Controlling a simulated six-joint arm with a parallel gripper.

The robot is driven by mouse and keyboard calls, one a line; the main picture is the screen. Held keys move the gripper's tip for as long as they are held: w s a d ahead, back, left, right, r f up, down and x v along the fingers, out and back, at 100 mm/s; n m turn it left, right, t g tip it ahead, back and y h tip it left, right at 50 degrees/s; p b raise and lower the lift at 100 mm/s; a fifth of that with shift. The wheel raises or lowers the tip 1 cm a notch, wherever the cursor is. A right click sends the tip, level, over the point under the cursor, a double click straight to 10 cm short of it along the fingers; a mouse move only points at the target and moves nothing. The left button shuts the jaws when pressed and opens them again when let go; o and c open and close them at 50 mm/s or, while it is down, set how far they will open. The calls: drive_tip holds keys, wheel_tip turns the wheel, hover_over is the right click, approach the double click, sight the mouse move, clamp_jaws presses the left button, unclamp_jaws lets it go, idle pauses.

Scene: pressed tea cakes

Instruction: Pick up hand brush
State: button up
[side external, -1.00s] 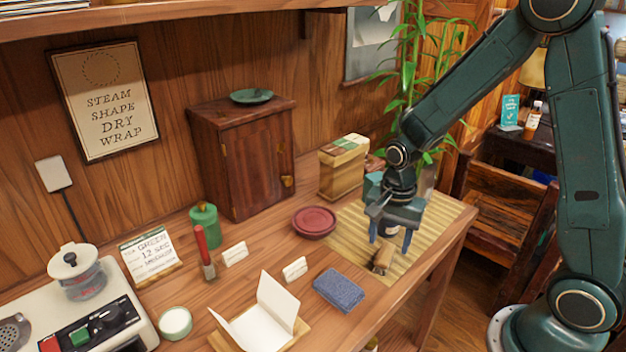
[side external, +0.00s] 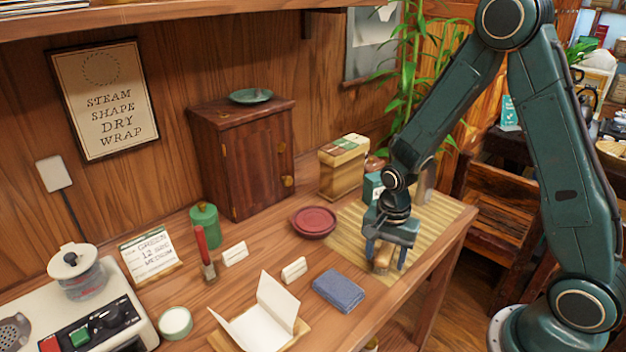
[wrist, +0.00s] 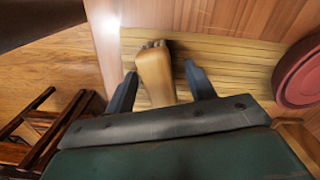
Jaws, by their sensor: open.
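The hand brush (side external: 383,262) has a pale wooden body and lies on the slatted bamboo mat (side external: 440,222) near the table's front edge. My gripper (side external: 386,263) is open, pointing down over the brush with one finger on each side. In the wrist view the brush's wooden body (wrist: 155,75) lies between the two dark fingers of my gripper (wrist: 161,72), with a gap at each side. A darker end with bristles shows at its far end. In the side view my gripper hides part of the brush.
A dark red dish (side external: 313,222) sits at the mat's left edge. A folded blue cloth (side external: 339,290) lies left of the brush. A box (side external: 343,168) stands behind. The table's front edge is close to the brush.

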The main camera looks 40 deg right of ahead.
sight(386, 251)
drive_tip(key=shift+c, duration=0.4)
drive_tip(key=c, duration=1)
drive_tip(key=shift+r, duration=0.2)
wheel_tip(386, 251, up, 20)
drive_tip(key=shift+f, duration=0.15)
idle(0.3)
